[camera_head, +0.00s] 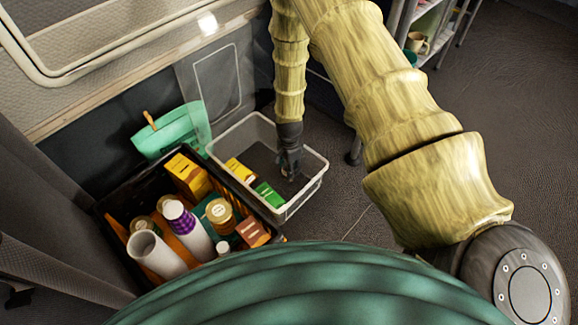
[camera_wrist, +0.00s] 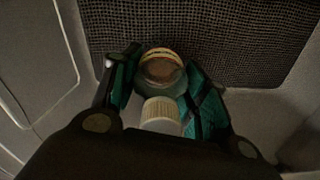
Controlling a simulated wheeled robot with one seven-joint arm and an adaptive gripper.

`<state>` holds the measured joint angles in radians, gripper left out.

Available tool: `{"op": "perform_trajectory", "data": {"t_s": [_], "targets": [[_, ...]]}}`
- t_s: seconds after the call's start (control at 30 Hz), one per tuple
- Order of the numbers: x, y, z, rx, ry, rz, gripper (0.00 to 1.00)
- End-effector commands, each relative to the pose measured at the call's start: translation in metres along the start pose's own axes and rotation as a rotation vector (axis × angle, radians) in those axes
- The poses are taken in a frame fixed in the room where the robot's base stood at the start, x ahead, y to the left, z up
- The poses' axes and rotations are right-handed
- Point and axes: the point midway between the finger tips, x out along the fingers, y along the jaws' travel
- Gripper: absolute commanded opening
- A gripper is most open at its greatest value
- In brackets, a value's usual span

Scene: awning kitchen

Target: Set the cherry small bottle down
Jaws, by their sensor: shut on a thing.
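My gripper (camera_head: 288,165) points down inside a pale grey open bin (camera_head: 313,188) on the floor. In the wrist view its teal-padded fingers (camera_wrist: 160,85) are shut on a small bottle (camera_wrist: 163,72). The bottle has a white ribbed cap facing the camera and a brownish body with a pale band beyond it. Below it the wrist view shows a dark mesh-like surface (camera_wrist: 215,40) with grey sides. In the head view the bottle is hidden by the gripper. Whether it touches the surface beneath, I cannot tell.
A yellow box (camera_head: 240,170) and a green box (camera_head: 268,195) lie along the bin's left side. Left of it stands a black crate (camera_head: 112,205) crowded with bottles, jars and boxes. A teal bag (camera_head: 170,132) is behind. Open floor (camera_head: 350,210) lies right of the bin.

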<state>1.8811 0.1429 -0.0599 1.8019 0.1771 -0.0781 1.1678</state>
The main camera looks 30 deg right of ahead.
Motion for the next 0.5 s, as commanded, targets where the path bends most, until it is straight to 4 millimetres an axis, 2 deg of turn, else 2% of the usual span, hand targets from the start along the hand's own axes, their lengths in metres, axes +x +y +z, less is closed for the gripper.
{"op": "perform_trajectory", "data": {"t_s": [0.03,0.1,0.13,0.5], "targets": [[0.0002,0.0,0.0,0.0,0.0,0.0,0.5],[0.0001,0.0,0.0,0.0,0.0,0.0,0.62],[0.0001,0.0,0.0,0.0,0.0,0.0,0.66],[-0.0018,-0.0001,0.0,0.0,0.0,0.0,0.66]]}}
